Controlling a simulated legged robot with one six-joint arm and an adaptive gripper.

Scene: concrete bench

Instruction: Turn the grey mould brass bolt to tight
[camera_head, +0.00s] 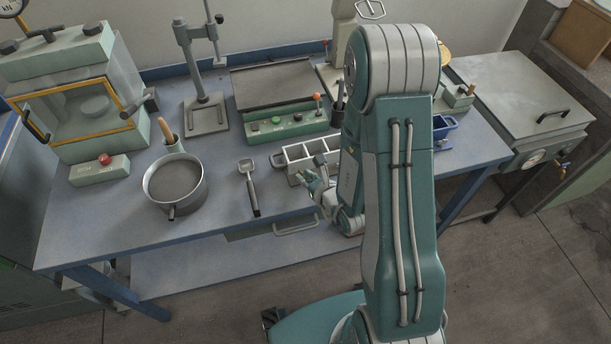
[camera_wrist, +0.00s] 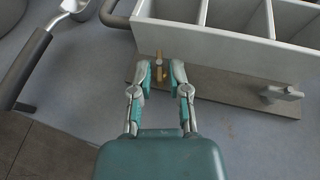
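The grey mould (camera_head: 290,161) is an open box with three compartments near the bench's front edge. In the wrist view its pale side wall (camera_wrist: 225,50) crosses the top, above a darker base plate (camera_wrist: 225,88). A small brass bolt (camera_wrist: 159,67) stands at the wall, left of centre. A second brass fitting with a grey lever (camera_wrist: 281,93) is farther right along the base. My gripper (camera_wrist: 160,76) has its fingertips either side of the left bolt, with narrow gaps visible. In the head view my gripper (camera_head: 318,184) is at the mould's front, partly hidden by my arm.
A scoop (camera_head: 250,185) and a pot (camera_head: 175,182) are left of the mould. A green control box (camera_head: 287,123) is behind it. A blue mould (camera_head: 441,131) stands to the right, beyond my arm. A drawer handle (camera_head: 296,226) is below the front edge.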

